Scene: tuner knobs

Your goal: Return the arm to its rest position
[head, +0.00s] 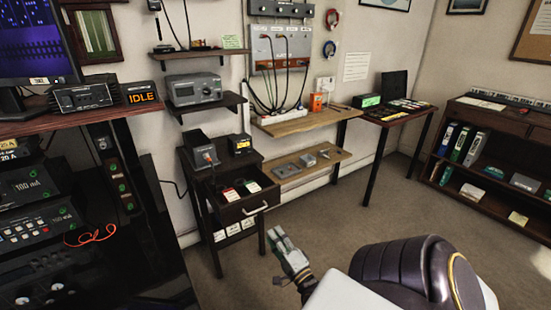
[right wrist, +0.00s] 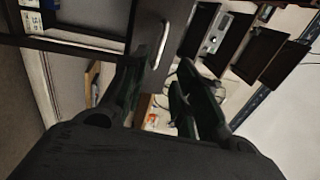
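My right arm comes in from the bottom of the head view. Its right gripper (head: 277,237) hangs over the carpet, in front of and to the right of the dark cabinet (head: 234,232) with the pulled-out drawer. In the right wrist view the two fingers of the right gripper (right wrist: 155,78) stand apart with a gap between them, and nothing is held. The drawer handle (right wrist: 163,42) shows beyond the fingertips, apart from them as far as I can tell. My left gripper is not in view.
The open drawer (head: 247,207) holds red-and-white and green-and-white items. A wooden shelf (head: 318,163) carries small grey parts. A dark side table (head: 405,113) stands farther right, and a bookcase (head: 485,155) at the right wall. The carpet (head: 345,215) between is clear.

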